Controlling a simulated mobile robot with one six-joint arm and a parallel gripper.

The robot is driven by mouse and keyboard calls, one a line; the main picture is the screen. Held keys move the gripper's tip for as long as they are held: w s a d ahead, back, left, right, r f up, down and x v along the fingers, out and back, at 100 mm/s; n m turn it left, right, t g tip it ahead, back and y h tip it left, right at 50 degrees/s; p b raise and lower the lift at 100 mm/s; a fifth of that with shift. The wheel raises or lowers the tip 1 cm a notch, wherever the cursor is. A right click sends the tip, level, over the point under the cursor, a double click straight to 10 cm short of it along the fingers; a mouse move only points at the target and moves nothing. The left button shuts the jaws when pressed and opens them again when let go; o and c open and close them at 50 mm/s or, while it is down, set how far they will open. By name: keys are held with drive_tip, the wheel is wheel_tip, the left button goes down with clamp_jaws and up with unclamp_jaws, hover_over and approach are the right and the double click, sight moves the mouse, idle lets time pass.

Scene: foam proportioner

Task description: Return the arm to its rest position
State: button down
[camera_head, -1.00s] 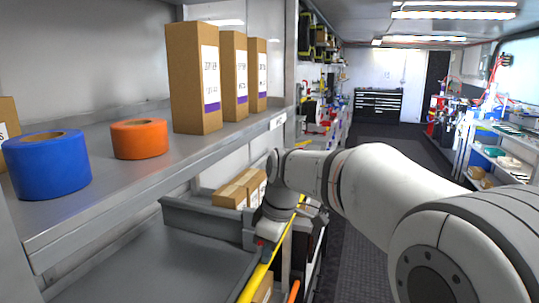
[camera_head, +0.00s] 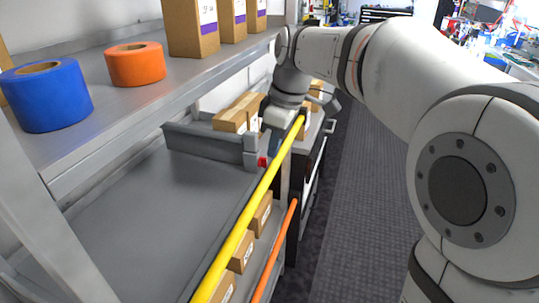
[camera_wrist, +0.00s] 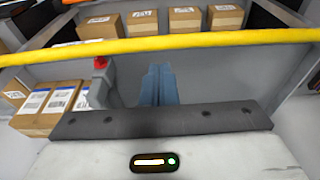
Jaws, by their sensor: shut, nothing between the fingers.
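My arm reaches from the right side of the head view toward the shelving. My gripper (camera_head: 273,143) points down beside the yellow bar (camera_head: 255,203), at the right end of the grey divider wall. Its tips are small and partly hidden there. In the wrist view my gripper (camera_wrist: 159,70) shows as two blue-grey fingers pressed together, with nothing between them. The yellow bar (camera_wrist: 200,41) crosses that view just beyond the fingertips. Whether the fingers touch anything cannot be told.
The upper shelf holds a blue roll (camera_head: 46,97), an orange roll (camera_head: 135,64) and tall cartons (camera_head: 193,30). Cardboard boxes (camera_head: 237,115) lie close to the gripper. The grey lower tray (camera_head: 150,220) is bare. An orange bar (camera_head: 276,250) runs lower down. The dark aisle floor (camera_head: 370,190) is clear.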

drive_tip(key=v, duration=0.5)
drive_tip(key=s+d+f+m+t+h, duration=0.1)
drive_tip(key=s+d+f+m, duration=0.5)
drive_tip(key=s+f, duration=0.3)
drive_tip(key=s+d+f+m+h, duration=0.1)
drive_tip(key=s+d+f+m, duration=0.5)
drive_tip(key=s+f+m, duration=0.2)
drive_tip(key=shift+s+d+f+t, duration=0.15)
drive_tip(key=shift+s+f+t, duration=0.25)
drive_tip(key=shift+s+f, duration=0.15)
